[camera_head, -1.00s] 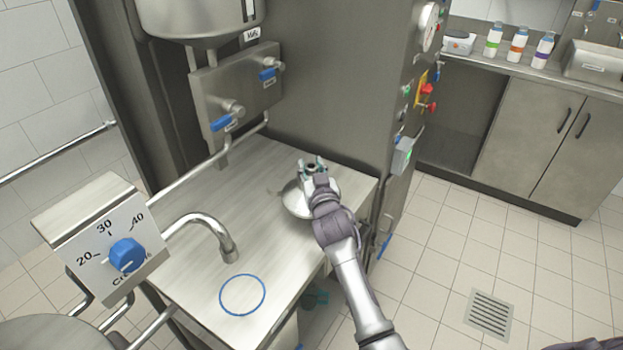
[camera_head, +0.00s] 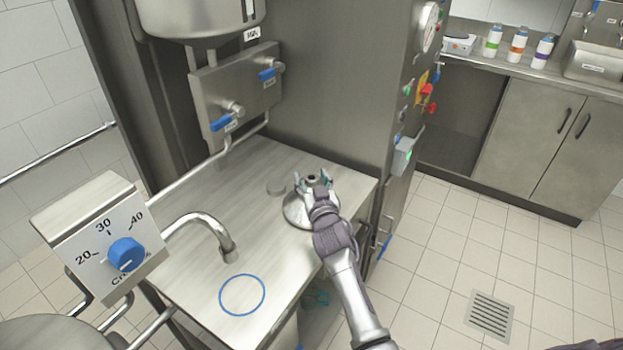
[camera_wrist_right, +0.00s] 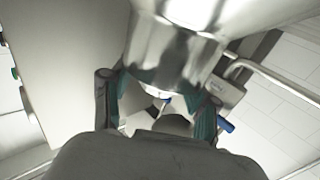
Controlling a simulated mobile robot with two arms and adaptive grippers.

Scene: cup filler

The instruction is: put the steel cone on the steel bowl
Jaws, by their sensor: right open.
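The steel cone (camera_head: 297,213) stands on the steel counter with its wide side down, near the counter's right edge. In the right wrist view its neck (camera_wrist_right: 175,50) shows large, with the flared part at the top right. My right gripper (camera_head: 313,180) is open at the cone's top. In the wrist view its fingers (camera_wrist_right: 160,105) stand on either side of the neck's end. I cannot make out the steel bowl as a separate thing; it may be hidden under the cone. My left gripper is not seen.
A blue ring mark (camera_head: 242,294) is on the counter's front, below the curved tap (camera_head: 228,243). Valves with blue handles (camera_head: 221,123) are on the back wall. The middle of the counter (camera_head: 215,205) is free.

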